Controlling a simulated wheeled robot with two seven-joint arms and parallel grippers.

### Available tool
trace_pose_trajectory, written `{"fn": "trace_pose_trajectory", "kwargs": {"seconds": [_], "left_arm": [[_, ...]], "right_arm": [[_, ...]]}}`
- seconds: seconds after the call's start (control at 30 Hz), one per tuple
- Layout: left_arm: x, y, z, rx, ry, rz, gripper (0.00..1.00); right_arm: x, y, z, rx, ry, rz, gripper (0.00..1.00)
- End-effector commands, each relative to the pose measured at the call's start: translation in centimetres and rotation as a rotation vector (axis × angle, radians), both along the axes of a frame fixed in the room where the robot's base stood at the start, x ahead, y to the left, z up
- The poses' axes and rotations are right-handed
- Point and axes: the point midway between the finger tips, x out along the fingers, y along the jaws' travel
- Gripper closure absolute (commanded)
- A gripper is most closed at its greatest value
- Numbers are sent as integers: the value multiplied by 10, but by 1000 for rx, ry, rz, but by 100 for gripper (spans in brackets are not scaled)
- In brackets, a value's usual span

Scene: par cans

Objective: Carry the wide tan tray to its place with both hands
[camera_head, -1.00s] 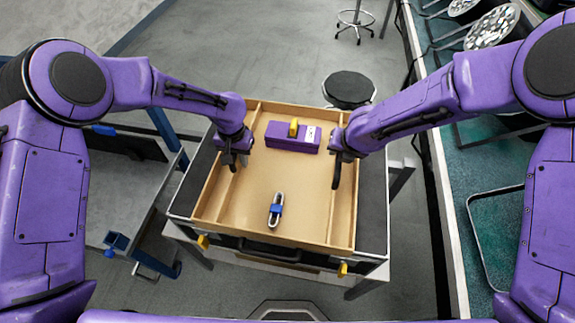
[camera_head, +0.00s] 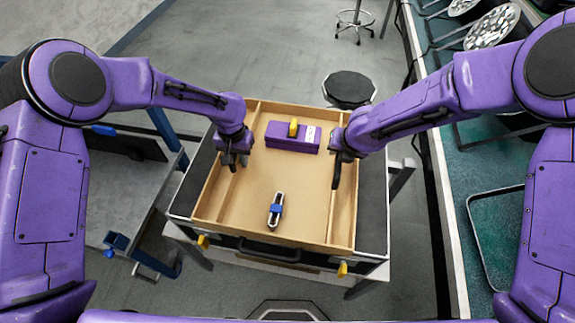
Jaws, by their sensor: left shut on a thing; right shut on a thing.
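The wide tan tray (camera_head: 285,232) has low walls and inner dividers near its left and right sides. It sits within a black case with a front handle and yellow latches, on a light stand. A purple box (camera_head: 292,142) with a yellow part on top lies at the tray's far end. A metal carabiner-like piece with a blue band (camera_head: 275,211) lies near its front. My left gripper (camera_head: 234,160) is shut on the tray's left side, and my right gripper (camera_head: 339,165) is shut on its right side. The fingers hide the exact grip points.
A round black stool (camera_head: 349,89) stands behind the tray. A green-topped bench (camera_head: 468,215) with a metal tray and round lamps runs along the right. A grey cart with blue parts (camera_head: 135,205) stands at the left. Open floor lies beyond.

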Motion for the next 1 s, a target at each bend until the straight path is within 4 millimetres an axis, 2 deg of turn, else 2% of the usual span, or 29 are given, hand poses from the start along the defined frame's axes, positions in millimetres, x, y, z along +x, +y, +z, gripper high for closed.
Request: {"fn": "trace_pose_trajectory", "kwargs": {"seconds": [0.6, 0.77, 1.0], "left_arm": [[1, 0, 4, -1, -3, 0, 100], [1, 0, 18, -1, -3, 0, 100], [1, 0, 48, -1, -3, 0, 100]], "right_arm": [[1, 0, 4, 0, -3, 0, 100], [1, 0, 18, 0, -3, 0, 100], [1, 0, 48, 1, -2, 0, 100]]}}
